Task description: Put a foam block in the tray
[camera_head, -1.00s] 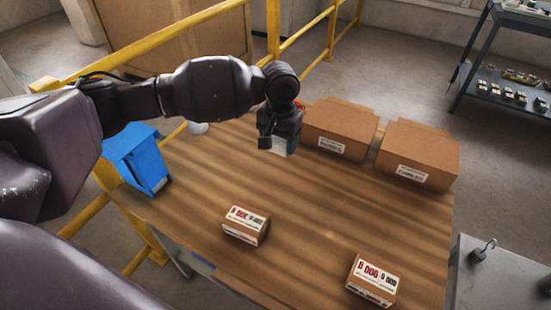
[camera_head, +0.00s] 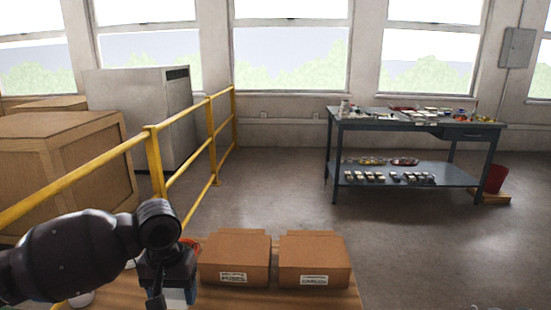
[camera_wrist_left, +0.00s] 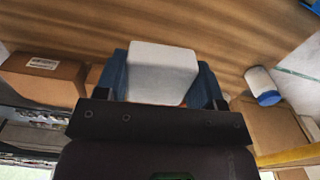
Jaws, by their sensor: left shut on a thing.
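My left gripper (camera_head: 170,284) is low at the left in the head view, over the wooden table's left part. It is shut on a pale grey-white foam block (camera_wrist_left: 162,72). In the left wrist view the block sits between the two blue fingers, and the wooden tabletop shows behind it. In the head view only a small pale part of the block shows below the gripper. I cannot make out a tray in the views. My right gripper is not in view.
Two brown cardboard boxes (camera_head: 235,258) (camera_head: 314,263) stand on the wooden table (camera_head: 120,292), right of my left gripper. A yellow railing (camera_head: 157,165) runs behind at the left. A dark workbench (camera_head: 400,123) with small items stands across open floor (camera_head: 270,165).

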